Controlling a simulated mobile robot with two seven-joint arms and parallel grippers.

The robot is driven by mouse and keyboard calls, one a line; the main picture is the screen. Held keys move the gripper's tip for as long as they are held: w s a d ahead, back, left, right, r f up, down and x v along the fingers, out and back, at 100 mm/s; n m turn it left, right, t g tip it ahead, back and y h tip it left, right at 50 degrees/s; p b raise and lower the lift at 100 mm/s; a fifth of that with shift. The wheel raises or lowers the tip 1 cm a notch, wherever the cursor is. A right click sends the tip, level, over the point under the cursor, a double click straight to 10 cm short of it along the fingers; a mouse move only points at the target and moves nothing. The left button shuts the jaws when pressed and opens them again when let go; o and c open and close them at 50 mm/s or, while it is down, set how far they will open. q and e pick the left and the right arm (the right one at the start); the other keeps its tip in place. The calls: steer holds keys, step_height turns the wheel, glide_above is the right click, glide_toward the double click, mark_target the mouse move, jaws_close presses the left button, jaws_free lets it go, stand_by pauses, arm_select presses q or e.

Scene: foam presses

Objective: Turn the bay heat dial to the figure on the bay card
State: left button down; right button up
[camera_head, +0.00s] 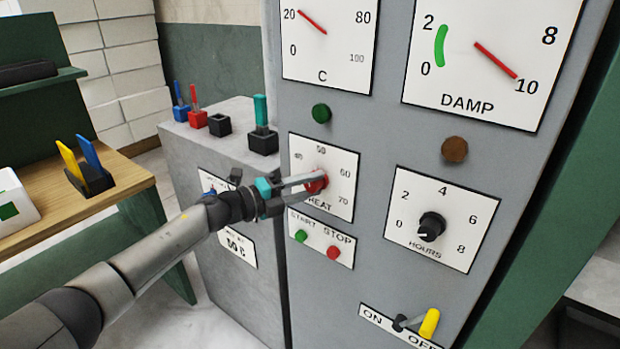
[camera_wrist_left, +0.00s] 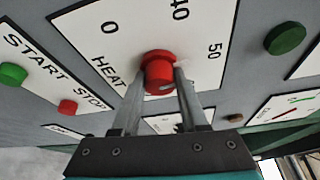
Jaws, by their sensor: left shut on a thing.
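The red heat dial (camera_head: 316,184) sits on a white scale plate (camera_head: 346,163) marked HEAT, with 50, 60 and 70 readable in the head view. My left gripper (camera_head: 307,182) is shut on the dial, one finger on each side of it. In the left wrist view the red dial (camera_wrist_left: 159,68) is between the fingertips (camera_wrist_left: 163,80). I cannot tell which figure its pointer faces. My right gripper is not in view.
START (camera_head: 300,236) and STOP (camera_head: 333,252) buttons lie just below the dial. The hours dial (camera_head: 431,227) and yellow ON/OFF lever (camera_head: 429,323) are to the right. Several small levers and blocks stand on the low cabinet (camera_head: 237,113), left of the panel.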

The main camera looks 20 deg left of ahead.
arm_select(q)
steer(key=shift+m+p, duration=0.5)
steer(key=shift+m, duration=0.2)
steer(key=shift+y, duration=0.4)
steer(key=shift+c, duration=2.2)
jaws_free()
steer(key=b+v, duration=0.1)
steer(key=v, duration=1.4)
steer(key=shift+a, duration=0.2)
steer(key=shift+r, duration=0.15)
